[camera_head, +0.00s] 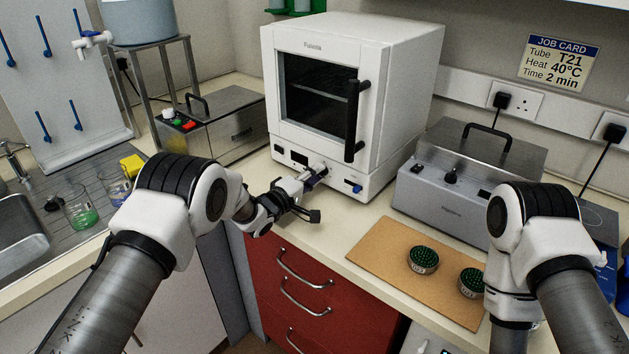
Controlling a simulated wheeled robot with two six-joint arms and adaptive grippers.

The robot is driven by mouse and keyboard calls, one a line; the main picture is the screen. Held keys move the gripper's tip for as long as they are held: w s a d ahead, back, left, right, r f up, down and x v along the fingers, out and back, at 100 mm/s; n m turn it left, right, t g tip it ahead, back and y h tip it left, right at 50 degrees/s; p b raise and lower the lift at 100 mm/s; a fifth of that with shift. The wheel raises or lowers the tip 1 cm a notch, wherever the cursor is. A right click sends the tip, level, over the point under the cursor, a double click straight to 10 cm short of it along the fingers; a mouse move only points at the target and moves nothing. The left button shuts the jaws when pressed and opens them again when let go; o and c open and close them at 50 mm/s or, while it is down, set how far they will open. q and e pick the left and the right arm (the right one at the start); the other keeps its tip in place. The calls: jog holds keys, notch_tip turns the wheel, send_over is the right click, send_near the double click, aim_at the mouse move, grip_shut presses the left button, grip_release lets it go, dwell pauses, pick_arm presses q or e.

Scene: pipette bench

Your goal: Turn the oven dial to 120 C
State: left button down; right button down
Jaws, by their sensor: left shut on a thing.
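The white oven (345,95) stands at the back of the bench with its glass door shut and a black vertical handle at the door's right side. Its control strip (300,158) runs along the bottom front. My left gripper (314,178) reaches in from the left to this strip, and its fingers are shut at the dial's place. The fingers hide the dial, so its setting cannot be read. A blue knob or button (357,188) shows on the strip to the right of the fingers. My right gripper is hidden below its arm at the lower right.
A cork mat (385,255) with two green-topped round pots (423,260) lies in front. A grey lidded bath (455,175) stands right of the oven, another metal bath (230,125) left. A job card (558,63) reads T21, 40°C, 2 min. Beakers (80,212) stand by the sink.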

pick_arm(q)
jog(key=shift+m, duration=0.5)
jog(key=c, duration=0.9)
grip_release()
jog(key=v, duration=1.2)
jog(key=shift+d, duration=0.1)
